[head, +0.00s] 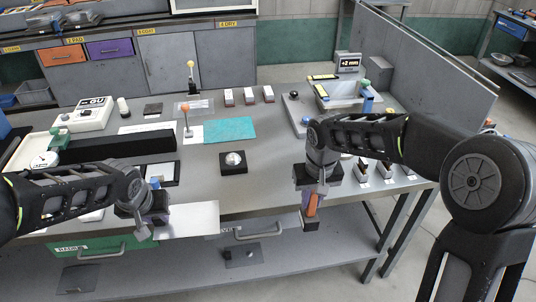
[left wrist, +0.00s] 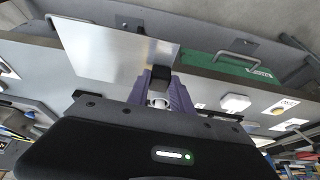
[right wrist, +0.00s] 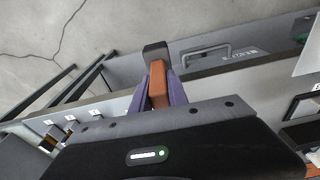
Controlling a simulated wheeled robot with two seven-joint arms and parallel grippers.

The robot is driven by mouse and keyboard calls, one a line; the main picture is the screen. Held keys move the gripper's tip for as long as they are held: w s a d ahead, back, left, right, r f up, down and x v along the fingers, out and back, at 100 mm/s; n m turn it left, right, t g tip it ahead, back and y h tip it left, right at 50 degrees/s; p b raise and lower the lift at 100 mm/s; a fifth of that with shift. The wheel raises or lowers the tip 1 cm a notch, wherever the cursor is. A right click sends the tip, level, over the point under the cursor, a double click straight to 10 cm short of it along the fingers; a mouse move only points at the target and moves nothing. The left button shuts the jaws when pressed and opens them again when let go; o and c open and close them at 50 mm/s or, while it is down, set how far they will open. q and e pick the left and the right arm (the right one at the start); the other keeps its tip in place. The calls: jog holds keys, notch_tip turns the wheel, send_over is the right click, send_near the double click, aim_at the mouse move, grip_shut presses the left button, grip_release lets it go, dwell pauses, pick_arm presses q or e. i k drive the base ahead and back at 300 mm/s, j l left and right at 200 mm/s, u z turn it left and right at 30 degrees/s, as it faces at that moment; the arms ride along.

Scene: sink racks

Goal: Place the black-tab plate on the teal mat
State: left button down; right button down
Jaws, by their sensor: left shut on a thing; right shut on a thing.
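The silvery plate (head: 190,219) is held level near the bench's front edge. In the left wrist view the plate (left wrist: 110,48) has a black tab (left wrist: 162,77) at its corner. My left gripper (head: 160,214) is shut on the plate at this tab. The teal mat (head: 230,130) lies bare on the bench, farther back than the plate and to its right. My right gripper (head: 313,192) is shut on an orange-brown bar (head: 311,205), which hangs down by the front edge. The bar (right wrist: 157,88) has a dark block at its end in the right wrist view.
A black square base with a silver dome (head: 233,160) stands in front of the mat. A long black block (head: 118,148) lies at left. A tray with a blue bottle (head: 366,102) stands back right.

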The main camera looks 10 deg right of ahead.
aim_at(236, 128)
jog(key=z, duration=1.2)
jog(key=i+j, duration=0.15)
jog(key=j, duration=0.25)
jog(key=i+j, duration=0.15)
jog(key=j, duration=0.2)
